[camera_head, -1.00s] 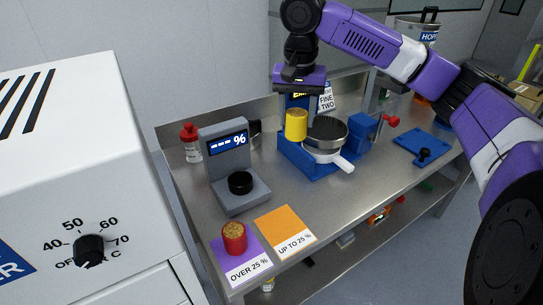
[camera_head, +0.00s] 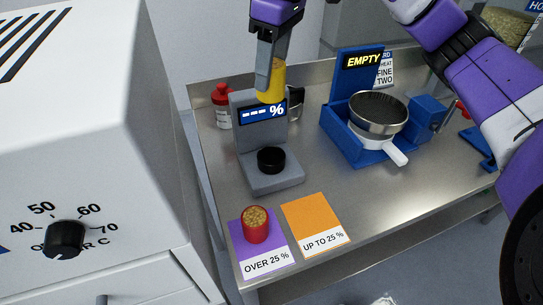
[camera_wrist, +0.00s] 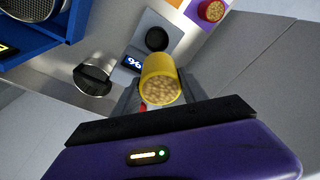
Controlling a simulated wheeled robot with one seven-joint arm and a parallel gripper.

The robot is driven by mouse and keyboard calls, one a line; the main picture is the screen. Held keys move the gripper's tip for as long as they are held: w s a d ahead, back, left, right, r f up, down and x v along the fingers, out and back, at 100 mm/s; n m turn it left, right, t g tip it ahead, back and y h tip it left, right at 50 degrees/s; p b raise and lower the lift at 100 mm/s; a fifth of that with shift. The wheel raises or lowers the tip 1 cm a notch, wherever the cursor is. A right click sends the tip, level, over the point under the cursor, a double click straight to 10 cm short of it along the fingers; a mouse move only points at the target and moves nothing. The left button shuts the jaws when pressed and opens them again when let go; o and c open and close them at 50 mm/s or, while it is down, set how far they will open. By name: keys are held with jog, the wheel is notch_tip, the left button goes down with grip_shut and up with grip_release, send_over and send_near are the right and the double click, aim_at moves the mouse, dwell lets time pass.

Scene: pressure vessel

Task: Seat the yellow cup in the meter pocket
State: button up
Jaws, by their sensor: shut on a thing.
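The yellow cup (camera_head: 271,84) is held by my gripper (camera_head: 265,78), which is shut on it. The cup is in the air, just above and in front of the top of the grey meter's display. In the wrist view the yellow cup (camera_wrist: 160,80) shows pale grains inside, between the fingers. The grey meter (camera_head: 277,180) stands on the bench, and its screen reads "--- %". Its round black pocket (camera_head: 271,158) on the base is empty. The pocket also shows in the wrist view (camera_wrist: 157,38).
A red cup of grains (camera_head: 256,226) stands on the purple "OVER 25 %" mat (camera_head: 270,256). The orange "UP TO 25 %" mat (camera_head: 312,220) is bare. A blue station (camera_head: 345,137) reading "EMPTY" holds a sieve pan (camera_head: 379,110). A red-capped bottle (camera_head: 222,105) stands behind the meter.

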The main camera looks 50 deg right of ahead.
aim_at(281, 99)
notch_tip(281, 99, down, 20)
jog(key=shift+r, duration=0.15)
dwell(0.4)
jog(key=shift+f, duration=0.3)
jog(key=shift+s+f+b, duration=0.1)
jog(key=shift+f+b, duration=0.3)
jog(key=o, duration=1.5)
jog(key=shift+f, duration=0.1)
jog(key=shift+c, duration=0.2)
jog(key=shift+r, duration=0.45)
jog(key=r, duration=0.4)
jog(key=s+r, duration=0.1)
jog(key=r, duration=0.7)
jog(key=shift+s+d+r+p, duration=0.2)
jog(key=shift+s+r+p, duration=0.1)
jog(key=shift+r+p, duration=0.1)
